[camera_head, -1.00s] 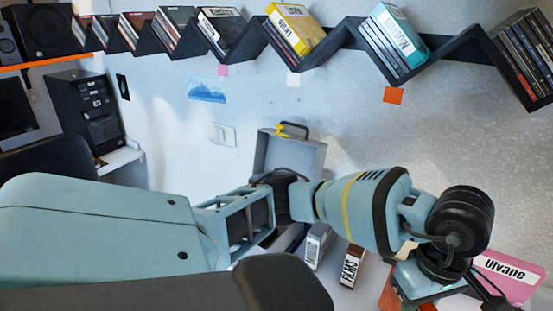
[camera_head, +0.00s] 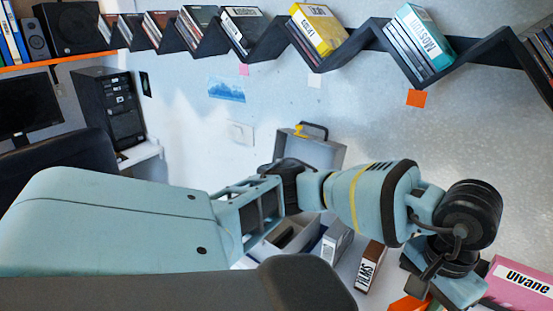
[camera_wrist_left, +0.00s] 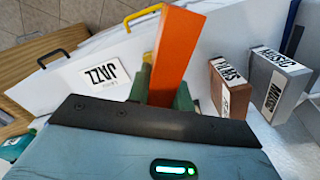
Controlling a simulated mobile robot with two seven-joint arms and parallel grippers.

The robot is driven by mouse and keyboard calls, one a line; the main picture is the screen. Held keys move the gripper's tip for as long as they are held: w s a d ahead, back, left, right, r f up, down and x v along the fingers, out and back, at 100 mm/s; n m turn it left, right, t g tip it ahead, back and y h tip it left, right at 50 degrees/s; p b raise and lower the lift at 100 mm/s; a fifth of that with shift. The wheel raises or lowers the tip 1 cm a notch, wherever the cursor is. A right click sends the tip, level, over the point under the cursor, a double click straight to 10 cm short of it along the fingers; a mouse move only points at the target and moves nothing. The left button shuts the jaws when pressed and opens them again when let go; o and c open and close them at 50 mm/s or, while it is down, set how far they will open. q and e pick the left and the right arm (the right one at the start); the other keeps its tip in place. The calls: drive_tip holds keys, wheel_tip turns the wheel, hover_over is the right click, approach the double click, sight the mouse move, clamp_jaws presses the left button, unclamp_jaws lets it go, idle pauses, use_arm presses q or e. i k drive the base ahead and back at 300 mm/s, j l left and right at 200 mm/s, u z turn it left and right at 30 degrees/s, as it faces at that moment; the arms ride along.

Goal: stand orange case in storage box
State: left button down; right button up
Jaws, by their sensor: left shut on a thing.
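My left gripper (camera_wrist_left: 163,85) is shut on an orange case (camera_wrist_left: 180,50), which stands up between its green fingers in the left wrist view. In the head view only a bit of the orange case (camera_head: 408,304) shows at the bottom edge, below my left wrist. An open grey storage box (camera_head: 318,155) with a black handle and yellow latch stands against the wall. Its lower part (camera_head: 290,236) is partly hidden behind my left arm. The orange case appears outside this box, to its right. My right gripper is not in view.
A brown case (camera_head: 370,266) and a grey case (camera_head: 337,240) stand right of the box. A pink "Ulvane" case (camera_head: 520,278) is at lower right. A black zigzag shelf (camera_head: 345,50) of cases crosses the wall above.

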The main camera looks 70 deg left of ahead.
sight(274, 237)
drive_tip(key=k+l+u, duration=0.1)
drive_tip(key=u, duration=1.1)
